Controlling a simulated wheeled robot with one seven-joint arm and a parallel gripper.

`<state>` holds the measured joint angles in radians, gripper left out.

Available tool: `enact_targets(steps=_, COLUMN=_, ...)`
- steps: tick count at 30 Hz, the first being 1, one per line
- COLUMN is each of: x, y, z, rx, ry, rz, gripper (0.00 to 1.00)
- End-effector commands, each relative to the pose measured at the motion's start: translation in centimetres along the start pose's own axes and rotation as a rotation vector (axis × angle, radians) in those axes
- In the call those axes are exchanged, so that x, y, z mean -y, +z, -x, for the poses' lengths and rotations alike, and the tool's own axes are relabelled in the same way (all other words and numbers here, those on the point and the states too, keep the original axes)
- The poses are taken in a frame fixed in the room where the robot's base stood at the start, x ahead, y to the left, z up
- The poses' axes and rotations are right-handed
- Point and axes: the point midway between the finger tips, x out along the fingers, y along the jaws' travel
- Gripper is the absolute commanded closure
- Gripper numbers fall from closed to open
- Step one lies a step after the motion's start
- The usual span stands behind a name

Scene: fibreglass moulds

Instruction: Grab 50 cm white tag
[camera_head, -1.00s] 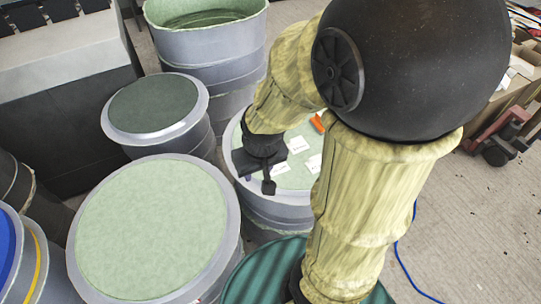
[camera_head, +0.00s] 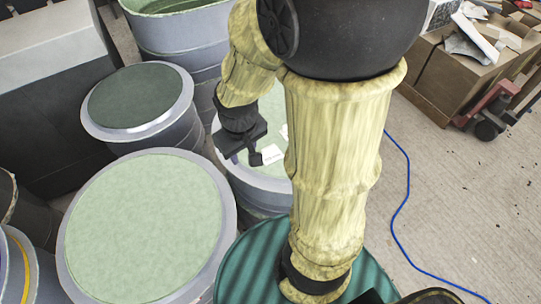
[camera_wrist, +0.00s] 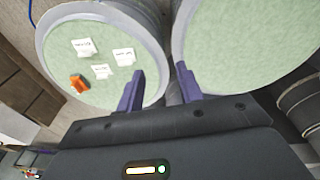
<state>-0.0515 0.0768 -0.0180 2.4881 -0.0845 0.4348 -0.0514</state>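Three white tags with small dark print lie flat and apart on a round mould with a pale green top (camera_wrist: 70,24). In the wrist view they are an upper-left tag (camera_wrist: 84,47), a right tag (camera_wrist: 124,57) and a lower tag (camera_wrist: 101,72). The print is too small to tell which reads 50 cm. My gripper (camera_wrist: 158,82) is open, its two purple fingers apart with nothing between them, at the mould's edge and beside the tags. In the head view my gripper (camera_head: 247,157) is over the mould's left side, next to one tag (camera_head: 272,154); my arm hides others.
An orange object (camera_wrist: 79,83) lies beside the tags. A larger pale green mould (camera_head: 140,228), a dark-topped one (camera_head: 140,97) and a tall open one (camera_head: 185,35) stand close by. Open floor with a blue cable (camera_head: 398,210) lies at right, below cardboard boxes (camera_head: 455,72).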

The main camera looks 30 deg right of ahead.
Motion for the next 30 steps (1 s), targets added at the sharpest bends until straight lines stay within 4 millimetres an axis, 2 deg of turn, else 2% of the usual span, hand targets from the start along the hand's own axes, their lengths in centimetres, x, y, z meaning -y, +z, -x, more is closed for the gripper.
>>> enact_targets(steps=1, x=0.2, y=-0.3, z=-2.8, rx=0.045, ry=0.013, rz=0.075, gripper=0.64)
enact_targets(steps=6, x=-0.2, y=-1.9, z=-9.5, rx=0.241, ry=0.099, rz=0.403, gripper=0.64)
enact_targets(steps=11, x=-0.9, y=-4.1, z=-15.4, rx=0.443, ry=0.219, rz=0.711, gripper=0.64)
enact_targets(steps=18, x=-1.4, y=-9.0, z=-23.2, rx=0.766, ry=0.468, rz=1.118, gripper=0.64)
enact_targets(steps=21, x=-0.9, y=-11.2, z=-25.4, rx=0.889, ry=0.583, rz=1.242, gripper=0.64)
enact_targets(steps=24, x=-0.4, y=-12.9, z=-26.5, rx=0.976, ry=0.671, rz=1.318, gripper=0.64)
enact_targets(steps=30, x=-0.1, y=-14.0, z=-26.4, rx=1.031, ry=0.727, rz=1.358, gripper=0.64)
